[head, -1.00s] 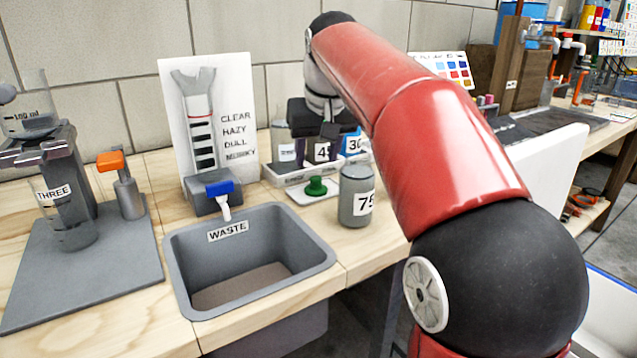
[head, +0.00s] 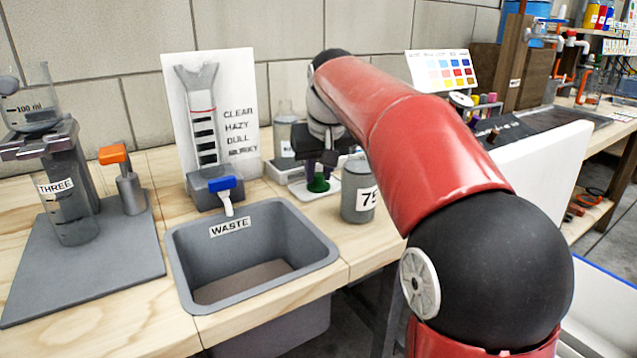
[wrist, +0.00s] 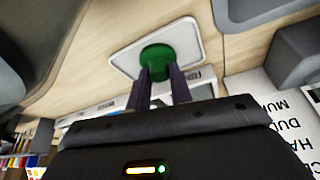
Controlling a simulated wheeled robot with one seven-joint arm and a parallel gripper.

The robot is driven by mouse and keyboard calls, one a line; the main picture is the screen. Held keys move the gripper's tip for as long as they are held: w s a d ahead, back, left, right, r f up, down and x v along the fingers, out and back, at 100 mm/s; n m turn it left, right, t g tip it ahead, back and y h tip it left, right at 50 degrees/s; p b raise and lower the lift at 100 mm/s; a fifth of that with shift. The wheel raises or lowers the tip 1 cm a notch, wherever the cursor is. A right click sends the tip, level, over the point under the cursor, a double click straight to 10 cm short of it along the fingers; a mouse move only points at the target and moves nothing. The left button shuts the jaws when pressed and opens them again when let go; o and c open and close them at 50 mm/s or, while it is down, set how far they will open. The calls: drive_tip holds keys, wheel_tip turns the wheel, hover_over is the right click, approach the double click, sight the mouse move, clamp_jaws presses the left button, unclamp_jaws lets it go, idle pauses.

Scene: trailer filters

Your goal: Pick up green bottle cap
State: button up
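The green bottle cap (head: 318,183) sits on a small white tray (head: 303,192) on the wooden bench, behind the grey "75" jar. The cap (wrist: 157,57) also shows on the white tray (wrist: 188,32) in the wrist view. My gripper (head: 318,172) points down right at the cap. In the wrist view my gripper (wrist: 160,70) has its two dark fingers apart, with a gap between them. The fingertips overlap the near side of the cap, one toward each side. I cannot tell whether they touch it. My arm hides part of the area behind.
The grey "75" jar (head: 357,190) stands close to the right of the gripper. The grey WASTE sink (head: 255,255) is in front, with a blue-handled tap (head: 221,187) behind it. A printed clarity board (head: 238,150) and another jar (head: 284,140) stand behind.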

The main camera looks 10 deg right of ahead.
clamp_jaws()
drive_tip(key=shift+r, duration=0.15)
